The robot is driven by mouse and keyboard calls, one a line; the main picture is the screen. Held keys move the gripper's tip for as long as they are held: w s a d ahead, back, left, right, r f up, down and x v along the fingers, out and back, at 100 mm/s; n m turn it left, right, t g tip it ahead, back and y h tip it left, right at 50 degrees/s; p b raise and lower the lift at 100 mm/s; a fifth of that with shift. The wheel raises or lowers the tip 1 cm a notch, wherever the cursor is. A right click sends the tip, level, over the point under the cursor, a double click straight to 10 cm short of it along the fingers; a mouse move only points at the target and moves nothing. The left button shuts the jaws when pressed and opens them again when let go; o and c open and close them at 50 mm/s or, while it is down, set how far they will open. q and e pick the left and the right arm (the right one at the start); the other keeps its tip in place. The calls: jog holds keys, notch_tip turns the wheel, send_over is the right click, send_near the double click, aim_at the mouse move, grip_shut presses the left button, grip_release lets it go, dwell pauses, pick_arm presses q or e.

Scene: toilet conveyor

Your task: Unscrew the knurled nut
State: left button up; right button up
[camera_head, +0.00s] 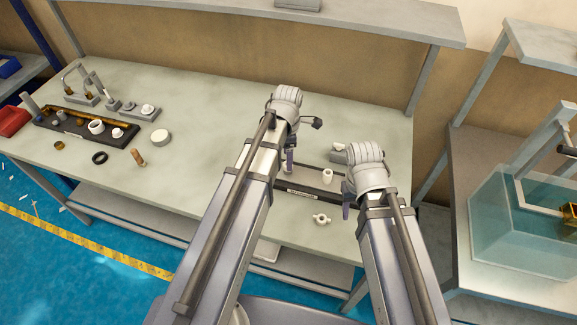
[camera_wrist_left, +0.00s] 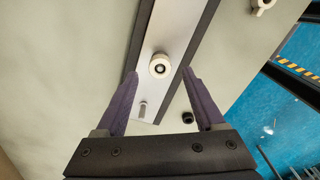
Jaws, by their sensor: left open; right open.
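A white round part with a dark centre hole (camera_wrist_left: 160,66) stands on a light strip of a dark-edged fixture (camera_wrist_left: 205,30) in the left wrist view. It may be the knurled nut, but its knurling is too small to make out. In the head view a white upright part (camera_head: 328,175) stands on the fixture (camera_head: 297,193). My left gripper (camera_wrist_left: 161,76) is open, its two purple fingers apart on either side of the strip; it also shows in the head view (camera_head: 289,158). My right gripper (camera_head: 346,209) is at the fixture's right end, largely hidden by its own arm.
A white winged part (camera_head: 321,219) lies on the bench in front of the fixture. A small grey pin (camera_wrist_left: 143,108) is on the strip and a black round part (camera_wrist_left: 188,117) lies beside it. A long tray (camera_head: 70,125) with several parts sits at the left. The bench middle is clear.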

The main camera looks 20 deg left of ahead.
pick_arm(q)
jog(key=shift+c, duration=1.2)
jog(key=m, duration=0.4)
jog(key=shift+m, duration=0.3)
jog(key=shift+m, duration=0.7)
jog(key=m, duration=0.3)
jog(key=shift+m, duration=0.3)
